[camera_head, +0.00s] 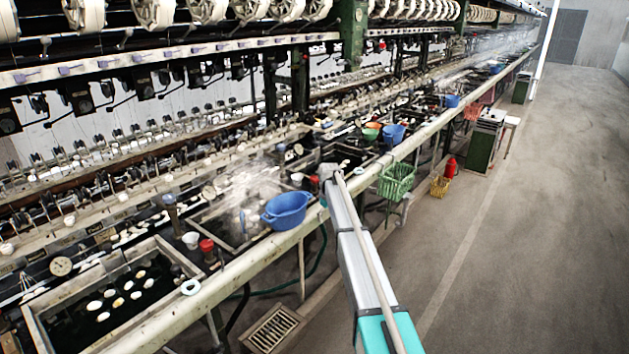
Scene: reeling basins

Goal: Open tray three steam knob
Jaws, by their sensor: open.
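Several sunken basin trays run along the bench. The nearest tray (48,333) holds dark water with pale cocoons. A second tray (205,216) behind it has steam rising over it, and a third tray (343,147) lies farther along, partly hidden by my arm. A red-topped knob-like fitting (207,246) stands between the nearest two trays, beside a white cup (191,240). I cannot tell which fitting is the tray three steam knob. My arm reaches up from the bottom right to the bench edge by the third tray. I cannot make out my gripper.
A blue basin (287,211) sits at the bench's front rail (240,262). A green basket (396,181) hangs farther along, with a yellow basket (439,186) on the floor. A floor grate (272,328) lies below. The aisle floor (540,230) at right is clear.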

